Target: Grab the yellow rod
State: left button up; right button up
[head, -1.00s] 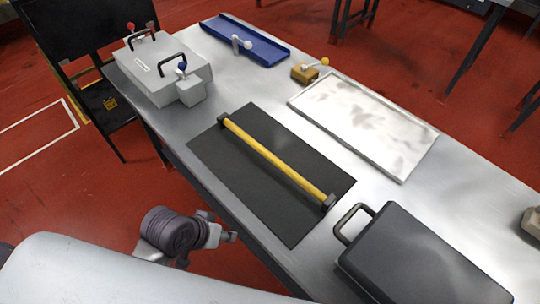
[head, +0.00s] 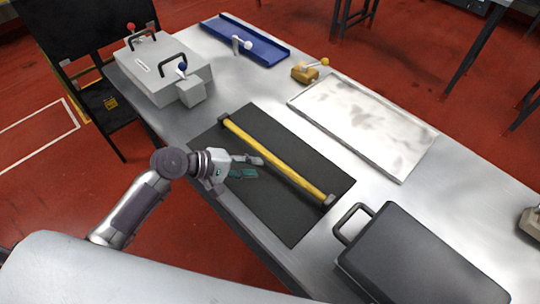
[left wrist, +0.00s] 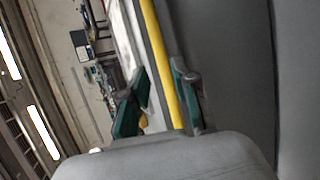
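The yellow rod (head: 275,158) lies diagonally on the black mat (head: 270,212), with a dark end piece at each end. My left gripper (head: 259,167) is over the mat, just left of the rod's middle, with its fingers pointing towards it. In the left wrist view my left gripper (left wrist: 160,98) has its two green-padded fingers apart. The yellow rod (left wrist: 168,62) runs up the picture between and beyond them. I cannot tell whether a finger touches it. My right gripper is not in view.
A black case (head: 420,262) with a handle stands at the near right. A silver tray (head: 365,128) lies beyond the rod. A grey box (head: 165,72) with handles and a blue tray (head: 246,40) are at the far end.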

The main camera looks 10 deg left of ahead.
aim_at(280, 167)
pick_arm(q)
jog(key=x, duration=0.4)
jog(key=shift+w+d+f, duration=0.1)
jog(key=shift+w+d, duration=0.05)
jog(key=shift+w, duration=0.05)
jog(key=p+x, duration=0.1)
jog(key=x, duration=0.4)
jog(key=shift+w+f, duration=0.15)
jog(key=shift+w, duration=0.15)
grip_shut()
